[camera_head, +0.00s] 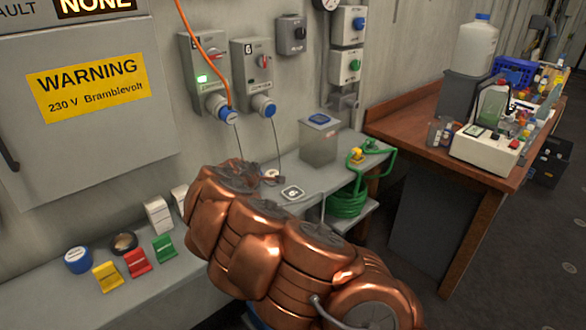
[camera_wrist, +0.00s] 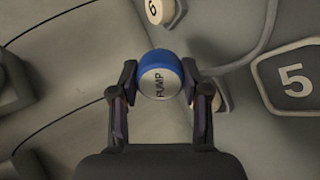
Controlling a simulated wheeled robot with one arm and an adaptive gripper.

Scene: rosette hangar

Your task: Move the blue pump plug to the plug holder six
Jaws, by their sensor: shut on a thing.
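The blue pump plug (camera_wrist: 158,52) shows in the wrist view, with a pale face lettered PUMP. My gripper (camera_wrist: 159,82) is shut on it, one finger on each side. A cream round piece marked 6 (camera_wrist: 157,10) is just beyond the plug, at the top edge; I cannot tell whether it is the holder itself. In the head view, my copper arm reaches over the grey bench and hides most or all of my gripper and the plug.
A plate marked 5 (camera_wrist: 295,80) and a grey cord are at right in the wrist view. In the head view, a numbered tag (camera_head: 291,193), a green coiled hose (camera_head: 347,203) and a grey box (camera_head: 320,139) are on or by the bench. Wall switch boxes (camera_head: 203,70) stand behind.

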